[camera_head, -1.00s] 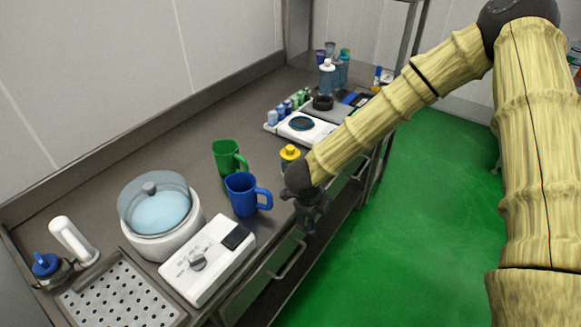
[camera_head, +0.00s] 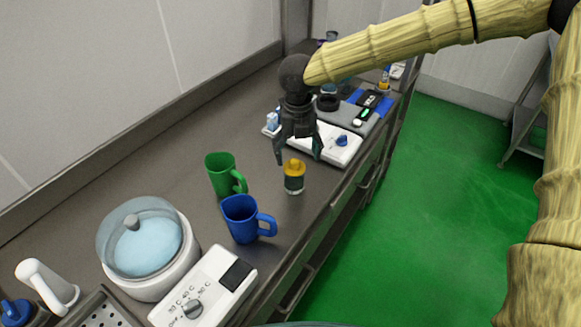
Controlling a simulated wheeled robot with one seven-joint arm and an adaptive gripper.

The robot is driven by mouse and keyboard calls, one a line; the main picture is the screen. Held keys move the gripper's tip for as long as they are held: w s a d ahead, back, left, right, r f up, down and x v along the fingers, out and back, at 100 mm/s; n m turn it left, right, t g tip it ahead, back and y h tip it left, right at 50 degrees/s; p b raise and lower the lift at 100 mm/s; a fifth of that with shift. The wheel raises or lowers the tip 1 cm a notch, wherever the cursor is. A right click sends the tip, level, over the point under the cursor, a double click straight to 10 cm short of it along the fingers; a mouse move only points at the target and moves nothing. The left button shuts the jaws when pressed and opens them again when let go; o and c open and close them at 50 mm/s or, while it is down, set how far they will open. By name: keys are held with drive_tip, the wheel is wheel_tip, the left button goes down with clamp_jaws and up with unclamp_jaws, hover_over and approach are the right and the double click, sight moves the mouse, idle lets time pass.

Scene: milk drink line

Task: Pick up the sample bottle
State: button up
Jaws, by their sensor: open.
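A small bottle with a yellow cap (camera_head: 294,177) stands upright on the steel counter, right of the green and blue mugs; it appears to be the sample bottle. My gripper (camera_head: 298,158) points down with its fingers spread, above and slightly behind the bottle in the picture. The fingers look apart from the bottle, one to each side of its cap, and hold nothing. The exact height of the fingertips over the cap is hard to tell.
A green mug (camera_head: 221,176) and a blue mug (camera_head: 241,219) stand left of the bottle. A white device (camera_head: 338,147) lies behind it. A lidded water bath (camera_head: 147,250) and a control box (camera_head: 205,290) are at front left. The counter's front edge is close on the right.

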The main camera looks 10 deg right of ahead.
sight(296, 161)
drive_tip(key=shift+w, duration=0.45)
drive_tip(key=shift+w+f, duration=0.1)
drive_tip(key=shift+f, duration=0.25)
wheel_tip(296, 161, down, 4)
drive_tip(key=shift+a+p, duration=0.15)
drive_tip(key=shift+p, duration=0.35)
drive_tip(key=shift+f, duration=0.3)
drive_tip(key=shift+s+f+p, duration=0.2)
drive_tip(key=shift+f+p, duration=0.15)
drive_tip(key=f, duration=0.1)
drive_tip(key=f+p, duration=0.1)
drive_tip(key=f, duration=0.1)
drive_tip(key=shift+w+a, duration=0.15)
drive_tip(key=shift+w, duration=0.15)
drive_tip(key=shift+f, duration=0.65)
drive_tip(key=c, duration=1.1)
